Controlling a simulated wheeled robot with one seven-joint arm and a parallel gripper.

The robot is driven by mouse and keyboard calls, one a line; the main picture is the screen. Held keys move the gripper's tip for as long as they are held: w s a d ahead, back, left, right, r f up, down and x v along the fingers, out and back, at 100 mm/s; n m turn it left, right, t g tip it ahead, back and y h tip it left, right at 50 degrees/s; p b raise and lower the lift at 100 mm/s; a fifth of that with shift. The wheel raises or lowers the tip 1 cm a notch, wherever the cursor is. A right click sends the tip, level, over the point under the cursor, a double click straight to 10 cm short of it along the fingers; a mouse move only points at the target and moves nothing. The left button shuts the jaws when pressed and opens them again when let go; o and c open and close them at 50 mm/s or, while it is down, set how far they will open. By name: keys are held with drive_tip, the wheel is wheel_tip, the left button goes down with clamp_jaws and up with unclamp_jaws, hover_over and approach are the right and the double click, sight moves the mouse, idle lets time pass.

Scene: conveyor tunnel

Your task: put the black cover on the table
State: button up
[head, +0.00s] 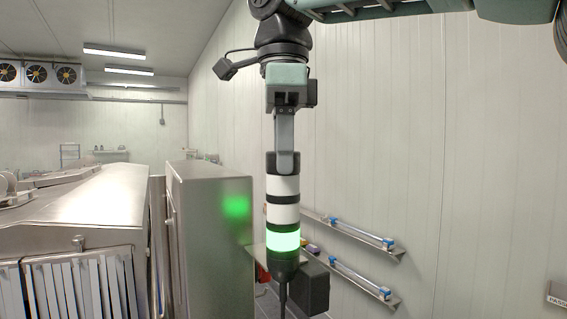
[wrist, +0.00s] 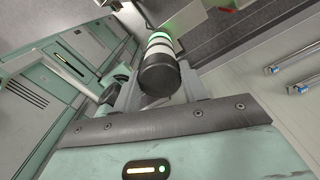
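The black cover (head: 270,163) is the cap at the top of an upright signal light (head: 284,212) with white bands and a lit green band. It is the dark round end (wrist: 160,80) in the wrist view. My gripper (head: 285,168) points straight down over it. One finger overlaps the front of the cap in the head view. In the wrist view my gripper (wrist: 158,86) has a finger on each side of the cap, very close to it; firm contact cannot be told. A small grey surface (head: 258,253), perhaps the table, is partly hidden behind the light.
A tall metal cabinet (head: 207,220) with a green reflection stands left of the light, beside a large steel machine (head: 90,215) with strip curtains. A dark box (head: 312,289) is low beside the light's base. Wall rails (head: 350,230) are at the right.

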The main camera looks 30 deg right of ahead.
drive_tip(key=shift+r+p, duration=2.55)
drive_tip(key=shift+p, duration=0.05)
